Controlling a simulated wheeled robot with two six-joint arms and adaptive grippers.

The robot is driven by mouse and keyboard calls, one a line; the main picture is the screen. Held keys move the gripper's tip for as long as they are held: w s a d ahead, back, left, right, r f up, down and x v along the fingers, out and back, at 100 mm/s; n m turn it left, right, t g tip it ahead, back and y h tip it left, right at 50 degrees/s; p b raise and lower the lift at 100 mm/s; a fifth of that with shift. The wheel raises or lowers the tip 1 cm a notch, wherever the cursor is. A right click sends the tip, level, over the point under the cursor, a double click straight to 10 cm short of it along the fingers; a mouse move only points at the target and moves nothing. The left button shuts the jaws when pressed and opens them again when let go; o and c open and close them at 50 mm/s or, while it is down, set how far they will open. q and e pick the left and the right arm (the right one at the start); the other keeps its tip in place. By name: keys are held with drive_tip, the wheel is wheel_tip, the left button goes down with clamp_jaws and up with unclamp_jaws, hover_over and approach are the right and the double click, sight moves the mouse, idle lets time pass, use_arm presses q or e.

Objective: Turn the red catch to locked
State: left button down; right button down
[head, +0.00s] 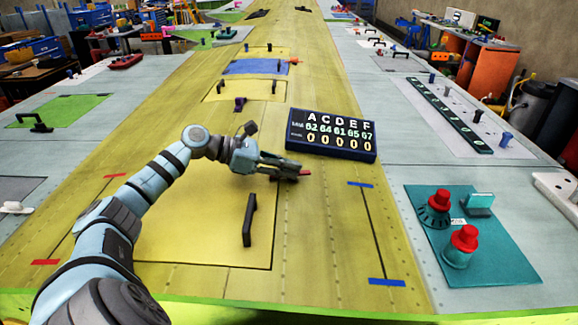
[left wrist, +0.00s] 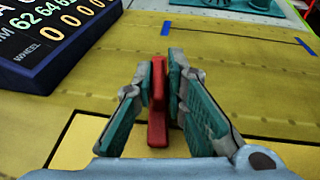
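The red catch (left wrist: 157,105) stands between the fingers of my left gripper (left wrist: 160,85) in the left wrist view. The fingertips close in on both its sides and seem to touch it. In the head view a small red end of the catch (head: 304,172) shows past the tips of my left gripper (head: 290,170), by the upper right corner of a yellow panel (head: 195,240). The fingers hide most of it there. No locked or unlocked mark on the catch is readable. My right gripper is out of view.
A dark number board (head: 332,134) stands just behind the gripper. A black handle (head: 250,220) rises from the panel nearby. A teal plate (head: 490,260) with red-topped knobs lies to the right. The yellow surface right of the gripper is mostly clear.

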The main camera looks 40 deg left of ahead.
use_arm(q)
drive_tip(key=shift+w+r+m+g+h+p, duration=0.1)
drive_tip(key=shift+r+m+g+h+p, duration=0.35)
drive_tip(key=shift+p, duration=0.8)
drive_tip(key=shift+f+m+g+h, duration=0.35)
drive_tip(key=shift+f+m, duration=0.1)
drive_tip(key=shift+m, duration=0.1)
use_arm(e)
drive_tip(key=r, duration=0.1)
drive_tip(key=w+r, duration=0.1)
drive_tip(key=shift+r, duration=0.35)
use_arm(q)
drive_tip(key=c, duration=1.8)
unclamp_jaws()
drive_tip(key=shift+o, duration=0.6)
drive_tip(key=shift+w, duration=0.15)
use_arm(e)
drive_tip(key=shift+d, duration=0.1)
